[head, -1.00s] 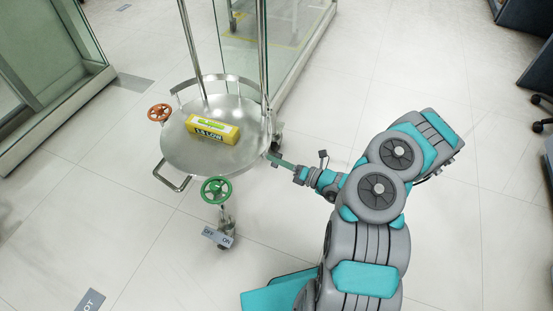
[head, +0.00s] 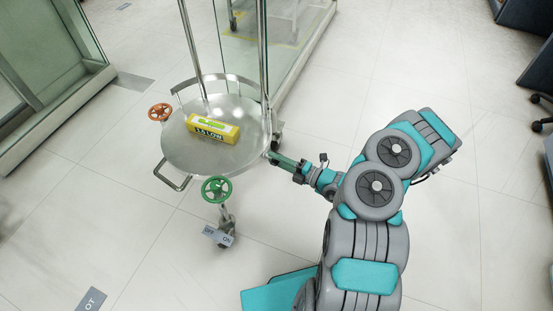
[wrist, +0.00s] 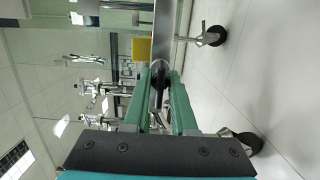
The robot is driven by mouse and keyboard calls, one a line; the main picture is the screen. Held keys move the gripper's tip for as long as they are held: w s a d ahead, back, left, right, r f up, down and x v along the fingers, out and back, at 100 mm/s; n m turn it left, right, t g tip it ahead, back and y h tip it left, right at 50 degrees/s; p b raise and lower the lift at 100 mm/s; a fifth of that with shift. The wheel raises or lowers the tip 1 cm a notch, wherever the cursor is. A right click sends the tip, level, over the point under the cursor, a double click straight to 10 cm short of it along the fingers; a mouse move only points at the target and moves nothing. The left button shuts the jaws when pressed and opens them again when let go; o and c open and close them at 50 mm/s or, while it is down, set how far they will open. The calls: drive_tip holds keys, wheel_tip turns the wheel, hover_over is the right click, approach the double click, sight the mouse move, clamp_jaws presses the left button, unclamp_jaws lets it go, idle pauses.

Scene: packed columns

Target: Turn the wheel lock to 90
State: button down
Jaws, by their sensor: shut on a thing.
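A round metal cart tray (head: 185,158) stands left of centre in the head view. It carries an orange-red handwheel (head: 160,112) at its left and a green handwheel (head: 216,190) at its front. I cannot tell which part is the wheel lock. My gripper (head: 272,156) is at the tray's right edge, apart from both handwheels.
A yellow box (head: 213,128) lies on the tray. Upright poles (head: 193,55) rise from its back. A glass partition (head: 285,45) stands behind it and a cabinet (head: 50,80) at the left. A caster (wrist: 215,36) shows in the wrist view. The front floor is clear.

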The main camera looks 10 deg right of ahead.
idle(0.4)
drive_tip(key=c, duration=1)
unclamp_jaws()
drive_tip(key=shift+o, duration=0.2)
drive_tip(key=shift+d, duration=0.1)
drive_tip(key=v, duration=0.7)
drive_tip(key=shift+s+d, duration=0.2)
drive_tip(key=shift+d, duration=0.05)
